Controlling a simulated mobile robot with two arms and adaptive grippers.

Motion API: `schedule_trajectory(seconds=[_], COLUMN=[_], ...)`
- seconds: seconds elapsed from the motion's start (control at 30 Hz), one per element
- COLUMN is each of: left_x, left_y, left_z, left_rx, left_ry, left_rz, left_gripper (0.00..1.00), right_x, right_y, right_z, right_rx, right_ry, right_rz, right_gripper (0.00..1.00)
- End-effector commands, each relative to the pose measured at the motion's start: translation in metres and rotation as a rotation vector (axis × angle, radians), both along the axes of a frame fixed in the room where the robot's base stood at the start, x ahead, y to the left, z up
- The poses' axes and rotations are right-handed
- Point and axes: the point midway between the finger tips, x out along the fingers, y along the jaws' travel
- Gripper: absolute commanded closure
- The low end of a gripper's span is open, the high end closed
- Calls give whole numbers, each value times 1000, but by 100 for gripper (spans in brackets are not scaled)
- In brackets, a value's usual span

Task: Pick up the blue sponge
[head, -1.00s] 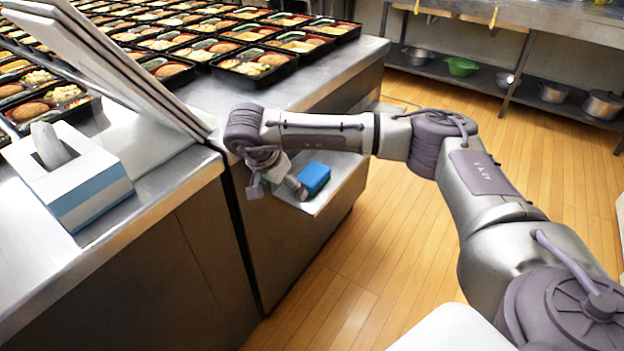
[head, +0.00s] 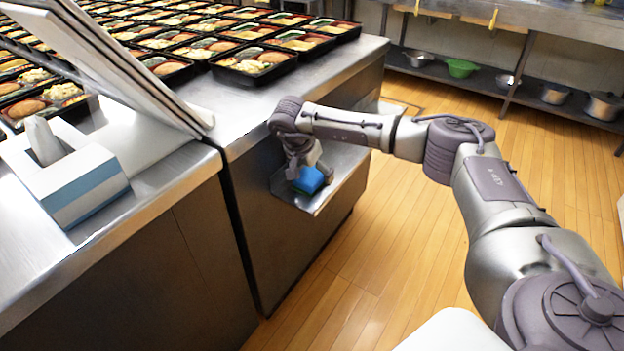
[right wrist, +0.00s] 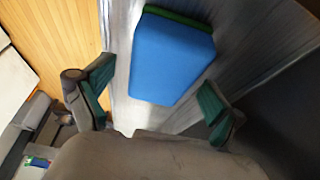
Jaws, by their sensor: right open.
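The blue sponge (head: 309,180), with a green edge, lies on a small metal shelf (head: 300,201) at the counter's side. It also shows in the right wrist view (right wrist: 171,57). My right gripper (head: 310,176) is just over the sponge in the head view and partly covers it. In the right wrist view, my right gripper (right wrist: 158,95) is open, its green-padded fingers apart on either side of the sponge's near end. I cannot tell whether they touch it. My left gripper is not in view.
A tissue box (head: 80,185) stands on the steel counter (head: 170,180) at the left. Leaning panels (head: 110,65) and several bento trays (head: 255,64) are on the counter behind. Wooden floor (head: 400,250) lies open to the right of the shelf.

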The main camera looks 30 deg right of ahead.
Motion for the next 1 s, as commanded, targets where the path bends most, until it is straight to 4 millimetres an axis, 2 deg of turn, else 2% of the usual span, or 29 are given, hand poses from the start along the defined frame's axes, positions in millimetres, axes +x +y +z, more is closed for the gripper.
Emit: schedule_trajectory(seconds=[1.0], left_x=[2], left_y=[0], left_z=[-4], left_rx=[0], left_ry=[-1], left_rz=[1], left_gripper=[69], right_x=[0], right_y=[-1], right_z=[-8], right_rx=[0], right_ry=[0], right_rz=[0], right_gripper=[6])
